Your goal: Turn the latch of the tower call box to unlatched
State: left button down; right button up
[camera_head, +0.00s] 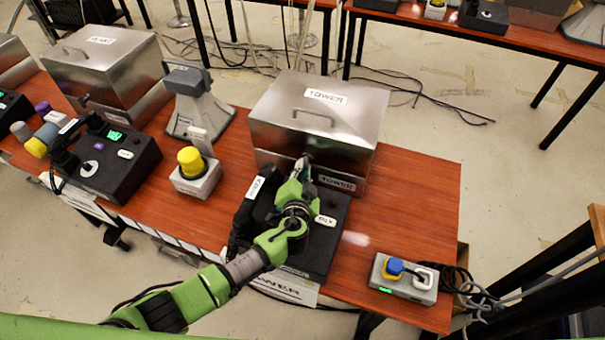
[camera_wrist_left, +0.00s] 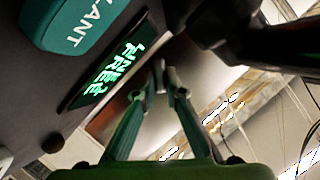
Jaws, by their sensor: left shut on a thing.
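The tower call box (camera_head: 285,135) is a brushed-metal box with a handled lid, labelled TOWER, near the middle of the table in the head view. My left gripper (camera_head: 303,168) reaches to its front face above the black phone set (camera_head: 328,232). In the left wrist view the green fingers (camera_wrist_left: 163,85) come together on a small grey piece by the metal face, which I take to be the latch. The fingers cover most of it, so its angle cannot be read. My right gripper is in neither view.
A black handset (camera_head: 247,208) lies just left of my gripper. A yellow-topped button box (camera_head: 196,175) and a grey speaker (camera_head: 197,103) stand further left. A grey box with blue and white knobs (camera_head: 404,279) sits at the right front. The table right of the call box is clear.

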pick_arm(q)
jog(key=m+b, duration=0.1)
jog(key=b, duration=0.1)
jog(key=m+t+y+b, duration=0.1)
jog(key=m+b, duration=0.1)
jog(key=b, duration=0.1)
jog(key=m+t+b, duration=0.1)
jog(key=b, duration=0.2)
jog(key=shift+d+f+m+y, duration=0.1)
jog(key=shift+f+m+y, duration=0.15)
jog(key=shift+m+y, duration=0.05)
jog(key=c, duration=2.1)
grip_release()
jog(key=shift+s, duration=0.1)
